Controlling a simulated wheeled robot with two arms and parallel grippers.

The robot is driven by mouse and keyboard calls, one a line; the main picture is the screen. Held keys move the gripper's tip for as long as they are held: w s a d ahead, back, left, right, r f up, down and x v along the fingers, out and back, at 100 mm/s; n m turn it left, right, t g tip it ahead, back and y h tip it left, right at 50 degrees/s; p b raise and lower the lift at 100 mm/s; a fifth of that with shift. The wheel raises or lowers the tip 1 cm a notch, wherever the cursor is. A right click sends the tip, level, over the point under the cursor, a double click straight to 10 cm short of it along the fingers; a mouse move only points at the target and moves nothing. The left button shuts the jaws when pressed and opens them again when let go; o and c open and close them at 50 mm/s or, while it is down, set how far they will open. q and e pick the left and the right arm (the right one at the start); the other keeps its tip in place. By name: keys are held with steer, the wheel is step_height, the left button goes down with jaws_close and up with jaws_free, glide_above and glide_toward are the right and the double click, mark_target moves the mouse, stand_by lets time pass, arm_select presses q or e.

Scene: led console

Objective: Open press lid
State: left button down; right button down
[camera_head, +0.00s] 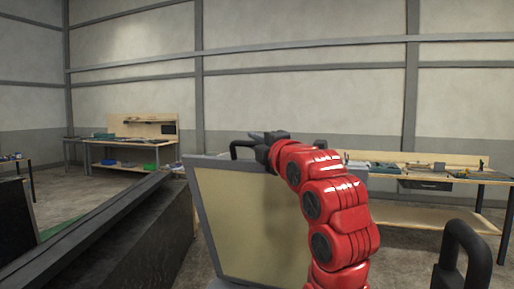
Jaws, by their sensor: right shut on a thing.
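The press lid (238,225) is a pale tan panel with a grey frame and stands raised, tilted, in the middle of the view. A dark handle (240,146) shows at its top edge. My right gripper (260,139) is at this top edge, at the end of my red right arm, and is shut on the handle. The fingertips are small and partly hidden by the wrist. My arm covers the lid's right side. My left gripper is not in view.
A long dark structure with a grey rail (85,231) runs along the left. Another dark handle (463,248) stands at the lower right. Workbenches with tools stand at the back left (125,142) and back right (430,176), with open floor between.

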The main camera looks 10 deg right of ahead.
steer(key=c, duration=0.8)
jaws_free()
steer(key=shift+d, duration=0.1)
steer(key=shift+c, duration=0.2)
steer(key=b+v, duration=0.5)
steer(key=v, duration=1.2)
steer(key=shift+s+f, duration=0.15)
steer(key=shift+s, duration=0.05)
steer(key=shift+d, duration=0.1)
